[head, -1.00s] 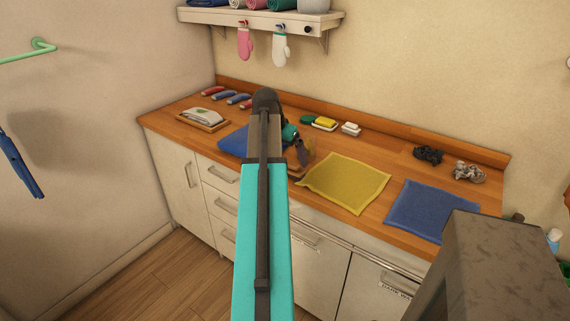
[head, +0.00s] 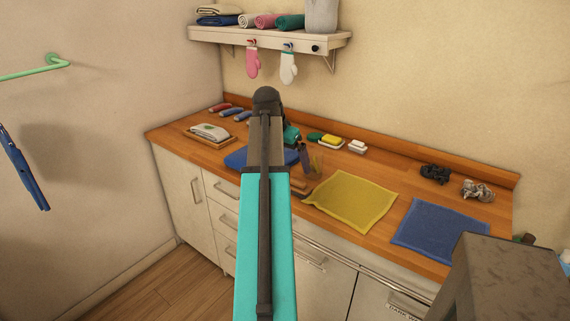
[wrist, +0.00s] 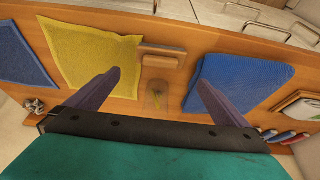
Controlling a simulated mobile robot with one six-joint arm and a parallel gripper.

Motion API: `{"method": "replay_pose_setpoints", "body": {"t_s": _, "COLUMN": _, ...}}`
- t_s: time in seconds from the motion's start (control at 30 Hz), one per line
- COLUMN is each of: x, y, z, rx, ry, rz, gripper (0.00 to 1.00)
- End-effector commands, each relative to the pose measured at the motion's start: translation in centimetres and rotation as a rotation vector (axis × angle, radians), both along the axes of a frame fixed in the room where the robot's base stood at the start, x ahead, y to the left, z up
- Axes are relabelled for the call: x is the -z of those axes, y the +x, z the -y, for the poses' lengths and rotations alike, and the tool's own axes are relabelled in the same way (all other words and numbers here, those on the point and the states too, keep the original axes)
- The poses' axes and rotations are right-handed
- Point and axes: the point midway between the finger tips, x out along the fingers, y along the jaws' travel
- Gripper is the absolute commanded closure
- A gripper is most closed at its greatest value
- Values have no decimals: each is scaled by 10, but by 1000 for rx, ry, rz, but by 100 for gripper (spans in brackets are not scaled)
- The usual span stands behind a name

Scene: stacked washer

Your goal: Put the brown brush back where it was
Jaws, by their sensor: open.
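The brown brush (wrist: 162,52) looks like a small wooden block and lies near the counter's front edge, between the yellow cloth (wrist: 95,50) and the blue cloth (wrist: 235,82). In the head view the brush (head: 297,187) is partly hidden behind my arm. My gripper (wrist: 157,77) is open and empty above the counter, its purple fingers spread apart. The brush shows just beyond the fingertips in the wrist view. A clear cup (wrist: 157,96) with something yellow showing in it appears between the fingers. In the head view my gripper (head: 303,158) is mostly hidden behind my arm.
A blue cloth (head: 438,230) lies right of the yellow one. Sponges (head: 331,141) and dark crumpled items (head: 436,173) sit along the back. A tray with a folded cloth (head: 211,133) is at the left. A shelf (head: 270,38) with hanging mitts is above.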

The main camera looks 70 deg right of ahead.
Motion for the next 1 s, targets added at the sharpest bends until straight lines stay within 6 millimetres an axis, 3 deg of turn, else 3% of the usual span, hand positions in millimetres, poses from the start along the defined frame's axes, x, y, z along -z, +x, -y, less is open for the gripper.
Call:
{"method": "replay_pose_setpoints", "body": {"t_s": 0.47, "x": 0, "y": 0, "z": 0, "rx": 0, "ry": 0, "rz": 0, "gripper": 0}}
{"method": "replay_pose_setpoints", "body": {"t_s": 0.63, "x": 11, "y": 10, "z": -4, "rx": -25, "ry": 12, "rz": -5, "gripper": 0}}
{"method": "replay_pose_setpoints", "body": {"t_s": 0.77, "x": 36, "y": 33, "z": -16, "rx": -79, "ry": 38, "rz": -16, "gripper": 0}}
{"method": "replay_pose_setpoints", "body": {"t_s": 1.0, "x": 109, "y": 95, "z": -58, "rx": -250, "ry": 117, "rz": -54, "gripper": 0}}
